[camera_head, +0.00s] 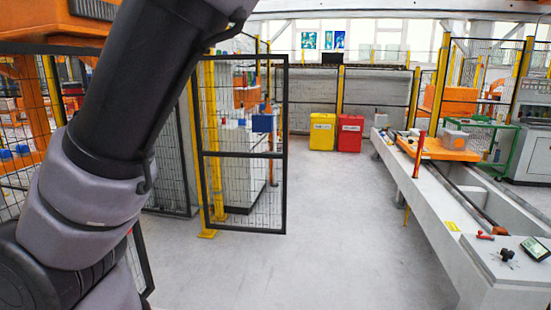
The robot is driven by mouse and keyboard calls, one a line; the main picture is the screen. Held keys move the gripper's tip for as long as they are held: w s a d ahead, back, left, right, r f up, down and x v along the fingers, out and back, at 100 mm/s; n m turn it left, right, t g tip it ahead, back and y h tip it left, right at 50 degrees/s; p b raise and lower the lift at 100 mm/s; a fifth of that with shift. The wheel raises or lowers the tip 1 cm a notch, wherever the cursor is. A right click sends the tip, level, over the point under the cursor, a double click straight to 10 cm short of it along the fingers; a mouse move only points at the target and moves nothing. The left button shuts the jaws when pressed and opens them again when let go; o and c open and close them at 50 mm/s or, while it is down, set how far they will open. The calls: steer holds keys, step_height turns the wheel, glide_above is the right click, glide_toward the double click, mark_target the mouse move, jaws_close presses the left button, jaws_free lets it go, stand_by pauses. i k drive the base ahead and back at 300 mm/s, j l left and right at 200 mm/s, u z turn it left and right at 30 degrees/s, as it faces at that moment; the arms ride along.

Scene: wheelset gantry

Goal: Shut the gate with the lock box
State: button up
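The gate (242,155), a black-framed mesh panel, stands open left of the middle in the head view. Its left side is near a yellow post (209,140) with a foot on the floor. A blue lock box (262,123) sits near the gate's right edge, at about mid-upper height. My own arm crosses the left of the picture from the bottom left to the top. My gripper is outside the picture, so its state and its distance to the gate do not show.
Yellow (322,131) and red (349,133) bins stand at the back. A long pale bench (424,185) with rails, an orange carriage (437,149) and a small screen (535,248) runs along the right. Mesh fencing with yellow posts stands left and behind. The grey floor (330,220) between is clear.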

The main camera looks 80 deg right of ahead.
mark_target(263, 122)
steer(key=z, duration=2.3)
steer(key=i+l+z, duration=0.3)
steer(key=i+z, duration=0.2)
steer(key=i+l+z, duration=0.1)
steer(key=i+z, duration=0.35)
steer(key=i, duration=4.4)
steer(key=i+u, duration=0.15)
steer(key=i, duration=0.35)
steer(key=i+l+u, duration=0.15)
steer(key=i, duration=0.3)
steer(key=i+l+u, duration=0.2)
steer(key=i, duration=0.3)
steer(key=u, duration=3.65)
steer(key=k+u, duration=0.1)
steer(key=k, duration=0.05)
